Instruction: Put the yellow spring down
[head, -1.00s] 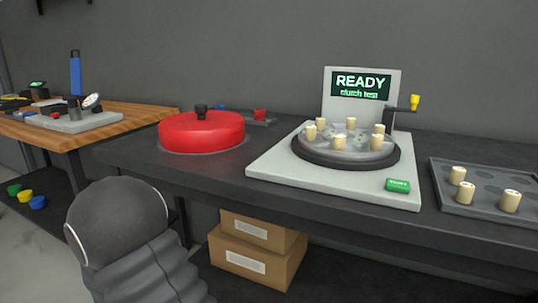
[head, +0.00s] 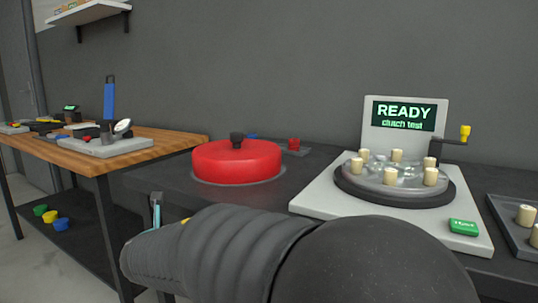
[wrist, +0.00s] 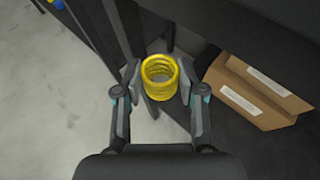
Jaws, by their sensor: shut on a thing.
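The yellow spring (wrist: 160,85) is a short coil held between the two fingers of my gripper (wrist: 160,80) in the wrist view. The gripper is shut on its sides, and the floor and dark shelf parts show below it. In the head view my gripper (head: 156,212) is mostly hidden behind my arm, in front of the dark bench's left end. Only a small yellow speck of the spring (head: 186,220) shows there.
A dark bench (head: 330,160) carries a red round lid (head: 237,162) and a clutch tester (head: 470,238) with pale rollers. A wooden table (head: 170,142) stands left. Cardboard boxes (wrist: 250,95) sit low at right in the wrist view. Yellow, blue and green caps (head: 62,224) lie on a low shelf.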

